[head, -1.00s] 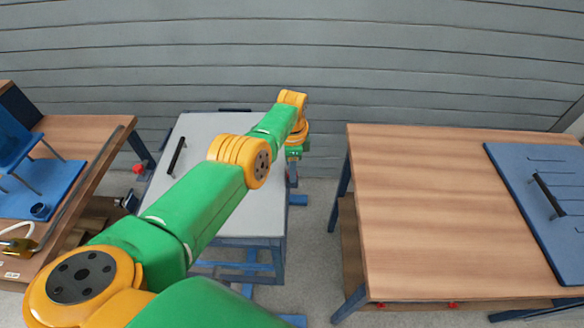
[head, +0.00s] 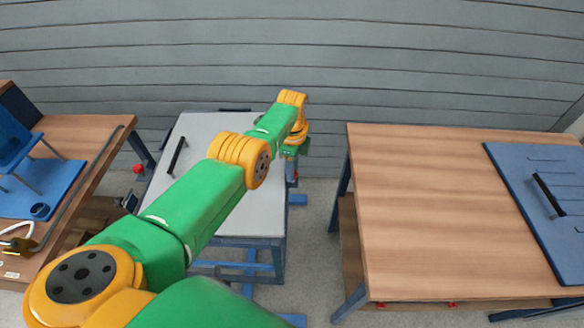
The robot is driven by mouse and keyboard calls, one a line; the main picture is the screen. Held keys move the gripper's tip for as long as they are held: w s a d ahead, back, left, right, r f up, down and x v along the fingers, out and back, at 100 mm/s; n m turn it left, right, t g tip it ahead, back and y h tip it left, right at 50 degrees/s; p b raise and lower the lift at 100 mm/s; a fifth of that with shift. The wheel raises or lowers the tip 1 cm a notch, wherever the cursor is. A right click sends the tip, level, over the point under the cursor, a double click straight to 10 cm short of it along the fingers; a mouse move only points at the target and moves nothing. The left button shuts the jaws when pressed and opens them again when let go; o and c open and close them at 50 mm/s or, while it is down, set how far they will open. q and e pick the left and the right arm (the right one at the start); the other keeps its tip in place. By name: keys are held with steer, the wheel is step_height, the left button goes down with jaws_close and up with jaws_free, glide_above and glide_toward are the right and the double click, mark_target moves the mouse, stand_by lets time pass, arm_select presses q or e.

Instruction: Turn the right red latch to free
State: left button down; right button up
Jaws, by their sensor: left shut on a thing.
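A grey-topped cart (head: 230,205) with a blue frame stands between two wooden tables. A red latch (head: 138,169) shows at its left side. My left arm reaches across the cart, and my left gripper (head: 292,170) points down at the cart's right edge. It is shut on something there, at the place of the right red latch. The fingers and the latch are too small and too covered to make out clearly, so I cannot tell the latch's angle. My right gripper is not in view.
A black handle (head: 177,155) stands on the cart top. The left table holds a blue mat (head: 62,188), a blue chair (head: 14,140) and a padlock (head: 18,246). The right table (head: 420,210) carries a blue panel (head: 530,205). A floor gap separates cart and right table.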

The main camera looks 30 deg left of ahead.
arm_select(q)
steer(key=c, duration=0.6)
jaws_free()
steer(key=shift+o, duration=0.2)
step_height(320, 180, up, 7)
steer(key=p, duration=0.5)
steer(key=shift+d+r+p, duration=0.1)
steer(key=shift+r+p, duration=0.1)
steer(key=shift+p, duration=0.2)
steer(key=shift+f, duration=0.1)
